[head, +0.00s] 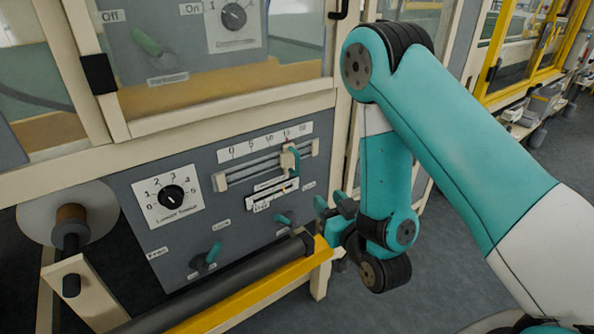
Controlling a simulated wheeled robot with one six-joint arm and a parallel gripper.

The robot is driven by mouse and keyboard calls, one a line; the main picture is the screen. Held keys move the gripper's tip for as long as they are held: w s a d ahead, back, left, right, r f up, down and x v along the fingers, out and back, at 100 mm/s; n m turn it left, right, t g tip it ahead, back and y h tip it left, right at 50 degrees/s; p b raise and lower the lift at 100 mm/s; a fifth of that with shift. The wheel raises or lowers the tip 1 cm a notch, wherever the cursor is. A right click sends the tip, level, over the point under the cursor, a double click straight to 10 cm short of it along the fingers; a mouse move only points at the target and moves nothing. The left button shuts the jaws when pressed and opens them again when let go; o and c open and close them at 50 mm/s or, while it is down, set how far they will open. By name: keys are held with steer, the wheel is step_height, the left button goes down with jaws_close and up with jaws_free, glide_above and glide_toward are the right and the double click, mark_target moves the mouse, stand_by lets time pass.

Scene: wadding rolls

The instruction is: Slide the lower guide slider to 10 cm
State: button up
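The guide slider, with a teal handle (291,158), sits on two horizontal rails on the grey panel, right of the middle of its travel. My gripper (334,207) is below and right of the slider, near the panel's right edge, apart from the handle. Its fingers are small and partly overlap my wrist, so their opening is unclear. I see nothing held in it.
A tension dial (173,196) is left of the slider. Two teal levers (213,252) (286,219) stick out below. A dark roller (225,287) and yellow rail (255,292) run along the front. A glazed cabinet stands above. Floor at right is open.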

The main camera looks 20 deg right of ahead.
mark_target(298, 162)
steer(key=w+p, duration=0.2)
steer(key=w, duration=0.3)
steer(key=w+a+p, duration=0.1)
steer(key=w+p, duration=0.2)
steer(key=w, duration=0.2)
steer(key=w+p, duration=0.2)
steer(key=w, duration=0.3)
steer(key=shift+w+a+r, duration=0.2)
steer(key=shift+w+a, duration=0.1)
steer(key=shift+w, duration=0.05)
steer(key=shift+w+a+f+p, duration=0.15)
steer(key=shift+w+f+p, duration=0.05)
steer(key=shift+w+p, duration=0.5)
jaws_close()
steer(key=shift+r, duration=0.1)
